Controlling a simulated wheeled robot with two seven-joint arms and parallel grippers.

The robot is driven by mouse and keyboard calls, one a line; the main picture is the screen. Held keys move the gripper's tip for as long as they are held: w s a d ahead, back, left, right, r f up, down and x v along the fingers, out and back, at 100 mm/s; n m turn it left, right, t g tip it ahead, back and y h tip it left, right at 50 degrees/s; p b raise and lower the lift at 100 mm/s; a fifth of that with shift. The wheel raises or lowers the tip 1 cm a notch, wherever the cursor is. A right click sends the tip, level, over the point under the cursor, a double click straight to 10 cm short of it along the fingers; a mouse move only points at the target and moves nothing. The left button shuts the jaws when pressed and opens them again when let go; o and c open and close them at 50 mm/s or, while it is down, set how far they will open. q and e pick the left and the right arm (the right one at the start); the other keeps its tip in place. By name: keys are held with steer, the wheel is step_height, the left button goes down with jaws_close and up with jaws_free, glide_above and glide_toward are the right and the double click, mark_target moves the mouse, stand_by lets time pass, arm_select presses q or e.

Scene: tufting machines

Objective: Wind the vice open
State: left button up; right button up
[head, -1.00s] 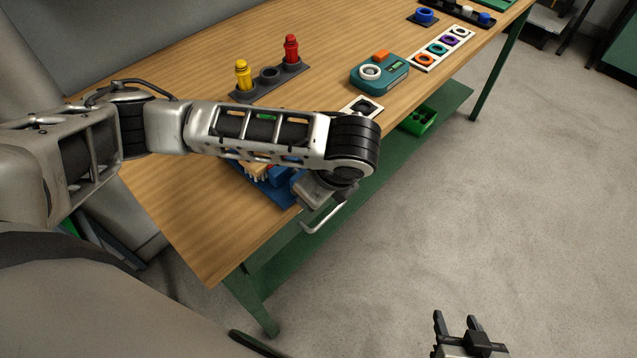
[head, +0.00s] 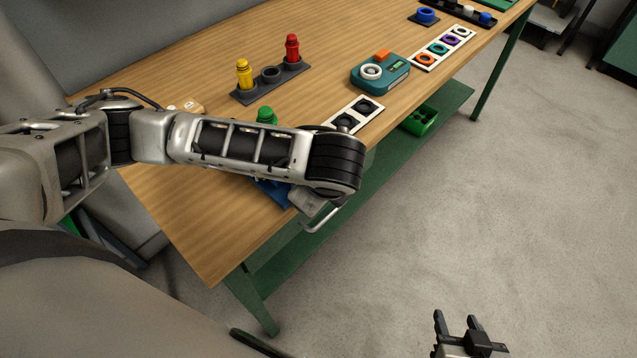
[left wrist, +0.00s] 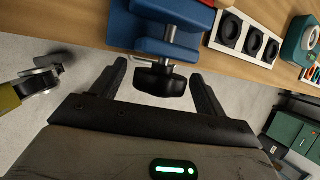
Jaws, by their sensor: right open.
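The blue vice (left wrist: 155,35) is at the table's front edge, at the top of the left wrist view. Its metal screw runs down to a black knob-like handle (left wrist: 160,82). In the head view my left arm hides most of the vice, and only a blue part (head: 273,191) shows. My left gripper (left wrist: 160,78) is open, with one finger on each side of the black handle. Narrow gaps seem to show beside the handle; contact is unclear. My right gripper (head: 455,317) is open and empty over the floor, at the bottom of the head view.
On the table (head: 195,215) stand a dark rack (head: 270,75) with yellow and red pegs, a green knob (head: 267,115), a white-framed plate (head: 365,109) and a teal device (head: 380,76). A green bin (head: 417,121) sits below.

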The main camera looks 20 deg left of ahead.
arm_select(q)
steer(key=v, duration=1.6)
